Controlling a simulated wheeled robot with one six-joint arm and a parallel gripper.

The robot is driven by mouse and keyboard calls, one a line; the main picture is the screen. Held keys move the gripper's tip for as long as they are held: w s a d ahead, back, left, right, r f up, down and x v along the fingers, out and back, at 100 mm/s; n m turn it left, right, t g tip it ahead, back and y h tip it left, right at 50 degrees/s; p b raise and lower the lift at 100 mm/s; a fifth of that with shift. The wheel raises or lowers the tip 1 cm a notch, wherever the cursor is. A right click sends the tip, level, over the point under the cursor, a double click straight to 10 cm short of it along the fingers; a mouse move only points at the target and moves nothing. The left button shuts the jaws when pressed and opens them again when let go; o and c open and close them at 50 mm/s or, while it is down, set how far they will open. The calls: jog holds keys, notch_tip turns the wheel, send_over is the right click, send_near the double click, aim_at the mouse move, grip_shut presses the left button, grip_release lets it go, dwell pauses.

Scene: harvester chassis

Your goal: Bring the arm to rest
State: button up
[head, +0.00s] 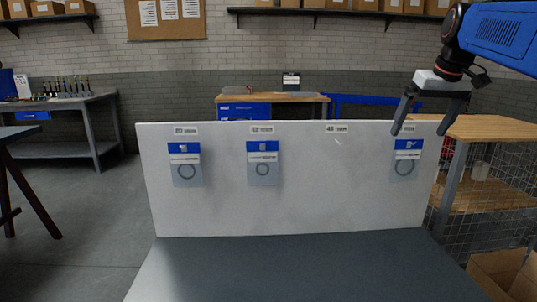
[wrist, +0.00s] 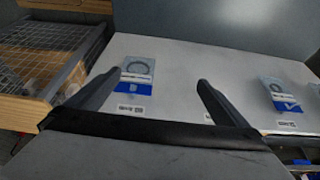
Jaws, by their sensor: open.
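My gripper (head: 433,112) is at the upper right in the head view, pointing down near the top right corner of the white panel (head: 310,195). Its two dark fingers are apart with nothing between them. The blue arm runs off to the right edge. In the wrist view the open fingers (wrist: 155,90) reach toward the panel, and a blue and white packet with a ring (wrist: 137,85) shows close to the left finger. That view shows the panel upside down.
Packets with rings hang on the panel at left (head: 185,164), centre left (head: 263,163) and right (head: 405,160). The label (head: 337,128) between has no packet below. A grey tabletop (head: 300,268) lies clear in front. A wooden bench with wire mesh (head: 490,185) stands at right.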

jog(key=s+a+f, duration=0.4)
jog(key=s+f, duration=0.5)
jog(key=f, duration=0.1)
jog(key=s+a+f, duration=0.4)
jog(key=s+f, duration=0.6)
jog(key=f, duration=0.1)
jog(key=s+a+f, duration=0.4)
jog(key=s+f, duration=0.5)
jog(key=f, duration=0.1)
jog(key=shift+s+a+f, duration=0.3)
jog(key=shift+a, duration=0.05)
